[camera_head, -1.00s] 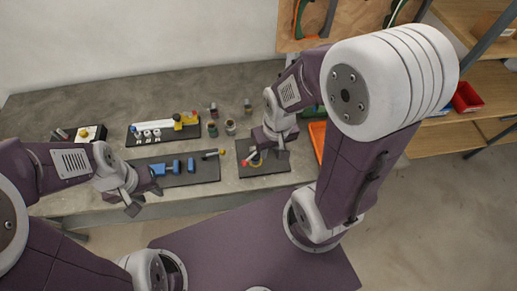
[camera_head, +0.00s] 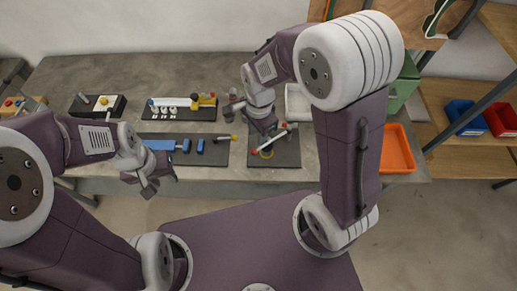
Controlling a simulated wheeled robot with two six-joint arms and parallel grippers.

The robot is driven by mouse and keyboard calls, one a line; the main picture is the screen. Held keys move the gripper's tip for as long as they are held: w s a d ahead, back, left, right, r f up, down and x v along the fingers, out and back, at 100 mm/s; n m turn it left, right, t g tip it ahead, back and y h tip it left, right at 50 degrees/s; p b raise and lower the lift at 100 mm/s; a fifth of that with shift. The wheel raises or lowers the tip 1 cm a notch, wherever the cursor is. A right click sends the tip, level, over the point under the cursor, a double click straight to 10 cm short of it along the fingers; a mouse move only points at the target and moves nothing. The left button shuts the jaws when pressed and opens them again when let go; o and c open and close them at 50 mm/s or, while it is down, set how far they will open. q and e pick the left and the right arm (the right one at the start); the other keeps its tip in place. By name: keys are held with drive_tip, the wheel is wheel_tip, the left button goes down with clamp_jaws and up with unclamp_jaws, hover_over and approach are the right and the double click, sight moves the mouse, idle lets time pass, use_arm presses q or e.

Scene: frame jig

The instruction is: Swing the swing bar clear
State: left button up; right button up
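A long white bar (camera_head: 170,102) with a yellow block (camera_head: 207,100) at its right end lies on a dark board at the back left of the bench. Small white parts sit in front of it. A thin grey bar with red ends (camera_head: 281,136) stands out at a slant over a dark board (camera_head: 289,157) on the right, by a yellow ring. I cannot tell for sure which is the swing bar. My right gripper (camera_head: 264,127) is just behind this slanted bar; its fingertips are too small to read. My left gripper (camera_head: 150,184) is open and empty, in front of the bench.
A dark board with blue parts (camera_head: 182,146) lies in the middle front. A black block with a yellow knob (camera_head: 101,103) is at the left. An orange tray (camera_head: 397,150) is at the right end. Shelves with a blue bin (camera_head: 465,117) stand further right.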

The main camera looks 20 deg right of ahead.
sight(256, 150)
wheel_tip(256, 150, down, 8)
drive_tip(key=shift+w+f, duration=0.15)
drive_tip(key=shift+f, duration=0.05)
drive_tip(key=shift+a+f, duration=0.2)
drive_tip(key=shift+f, duration=0.05)
drive_tip(key=shift+c, duration=0.3)
clamp_jaws()
idle(1.0)
